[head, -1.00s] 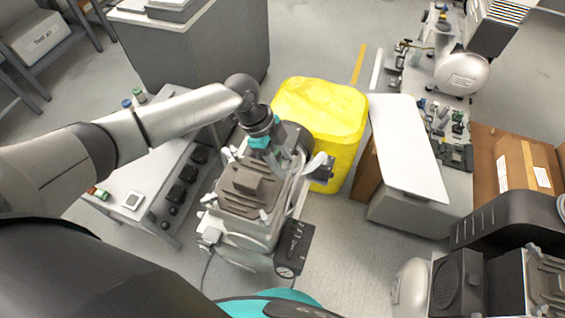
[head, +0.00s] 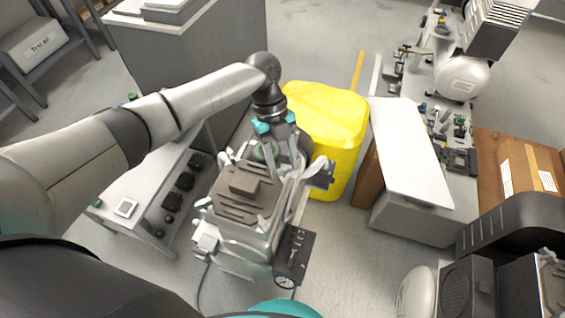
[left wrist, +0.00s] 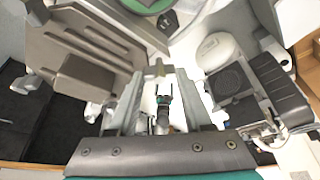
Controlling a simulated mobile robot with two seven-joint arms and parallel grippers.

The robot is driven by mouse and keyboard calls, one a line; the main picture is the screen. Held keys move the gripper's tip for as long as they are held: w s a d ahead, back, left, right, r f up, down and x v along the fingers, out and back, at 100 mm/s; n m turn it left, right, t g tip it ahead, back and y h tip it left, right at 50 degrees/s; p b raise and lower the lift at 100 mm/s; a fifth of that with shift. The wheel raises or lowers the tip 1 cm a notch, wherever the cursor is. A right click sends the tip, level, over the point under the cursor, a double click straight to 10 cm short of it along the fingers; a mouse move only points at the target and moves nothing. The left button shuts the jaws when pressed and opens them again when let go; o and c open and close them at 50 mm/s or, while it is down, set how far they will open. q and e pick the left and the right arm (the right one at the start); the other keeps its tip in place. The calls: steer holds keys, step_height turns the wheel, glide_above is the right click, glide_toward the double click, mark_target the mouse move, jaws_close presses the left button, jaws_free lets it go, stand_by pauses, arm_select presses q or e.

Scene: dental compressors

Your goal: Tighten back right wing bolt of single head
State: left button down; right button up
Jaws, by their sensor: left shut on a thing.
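The single-head compressor (head: 232,212), a grey ribbed housing with pale clamps and bolts around it, stands low in the centre of the head view. My left gripper (head: 287,152) points down at its far right corner, beside the ribbed top. The left wrist view shows the same housing (left wrist: 75,45) at upper left. There, the two fingers of my left gripper (left wrist: 158,85) are shut on a small pale wing bolt (left wrist: 158,70) between their tips. In the head view the gripper hides this bolt. My right gripper is not in view.
A yellow bin (head: 335,125) stands close behind the compressor. A low table (head: 140,185) with dark knobs is at left. A white board (head: 408,150) on a grey box is at right, with another compressor (head: 465,275) at lower right.

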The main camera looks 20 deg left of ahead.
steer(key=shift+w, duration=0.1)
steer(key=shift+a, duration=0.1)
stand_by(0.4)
arm_select(q)
steer(key=shift+c, duration=1.6)
jaws_free()
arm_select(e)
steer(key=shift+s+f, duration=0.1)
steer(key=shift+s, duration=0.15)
arm_select(q)
steer(key=p+v, duration=0.2)
steer(key=v, duration=1.3)
steer(key=shift+r+p, duration=0.15)
steer(key=shift+p, duration=0.15)
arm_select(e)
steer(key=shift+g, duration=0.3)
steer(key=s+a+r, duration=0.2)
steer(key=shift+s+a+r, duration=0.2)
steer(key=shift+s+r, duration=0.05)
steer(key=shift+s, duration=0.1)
arm_select(q)
steer(key=shift+d, duration=0.1)
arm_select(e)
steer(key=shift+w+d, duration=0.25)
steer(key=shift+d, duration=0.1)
